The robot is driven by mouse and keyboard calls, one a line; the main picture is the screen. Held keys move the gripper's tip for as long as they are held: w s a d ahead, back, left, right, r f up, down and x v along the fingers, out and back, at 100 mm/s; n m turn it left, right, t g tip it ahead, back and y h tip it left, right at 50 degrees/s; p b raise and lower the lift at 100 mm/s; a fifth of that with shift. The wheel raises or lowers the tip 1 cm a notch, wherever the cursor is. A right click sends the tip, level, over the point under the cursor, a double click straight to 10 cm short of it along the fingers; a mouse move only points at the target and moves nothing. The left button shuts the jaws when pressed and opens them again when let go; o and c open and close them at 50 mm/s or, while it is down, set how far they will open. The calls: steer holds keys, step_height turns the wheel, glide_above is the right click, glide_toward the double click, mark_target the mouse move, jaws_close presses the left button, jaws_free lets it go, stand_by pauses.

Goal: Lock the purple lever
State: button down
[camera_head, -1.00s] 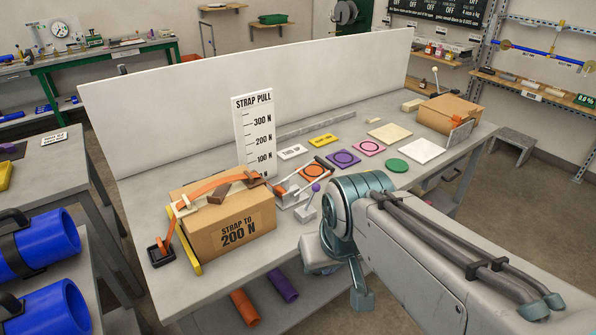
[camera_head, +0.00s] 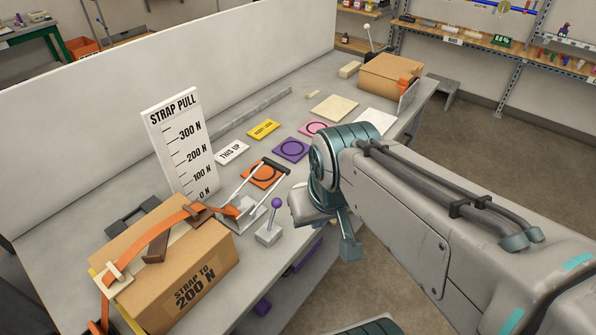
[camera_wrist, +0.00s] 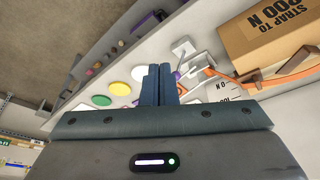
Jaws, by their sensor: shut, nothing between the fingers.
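The purple lever (camera_head: 277,203) is a purple ball on a short stem, rising from a small grey block near the front edge of the bench (camera_head: 70,285). Its stem looks nearly upright in the head view. I cannot pick it out surely in the wrist view, where the fingers hide part of the bench. My gripper (camera_wrist: 160,68) is shut and empty, its two dark fingers side by side over the bench. In the head view my arm is to the right of the lever and apart from it.
A strapped cardboard box (camera_head: 185,270) stands left of the lever. A metal ratchet frame (camera_head: 250,200) with an orange strap lies just behind it. A strap pull scale board (camera_head: 180,140) stands behind. Coloured plates, including a purple one (camera_head: 291,149), lie farther back. Floor is open at right.

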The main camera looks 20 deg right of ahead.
mark_target(273, 215)
steer(key=w+f+m+g+b, duration=0.1)
steer(key=w+m, duration=0.3)
steer(key=w, duration=0.4)
steer(key=w+d+f+m+g+b, duration=0.1)
steer(key=w+f+m, duration=0.3)
steer(key=w, duration=0.4)
steer(key=w+d+f+m+g+b, duration=0.1)
steer(key=w+f+m+g+b, duration=0.1)
steer(key=w, duration=0.6)
steer(key=f+m, duration=0.1)
steer(key=m, duration=0.1)
steer(key=shift+w+d+f+m, duration=0.15)
steer(key=shift+d+f+m, duration=0.05)
steer(key=shift+d+m, duration=0.1)
steer(key=s+a+f+p, duration=0.2)
steer(key=a+f, duration=0.1)
steer(key=f, duration=0.5)
steer(key=shift+s+a+f+p, duration=0.15)
steer(key=shift+a+f+p, duration=0.1)
steer(key=shift+p, duration=0.15)
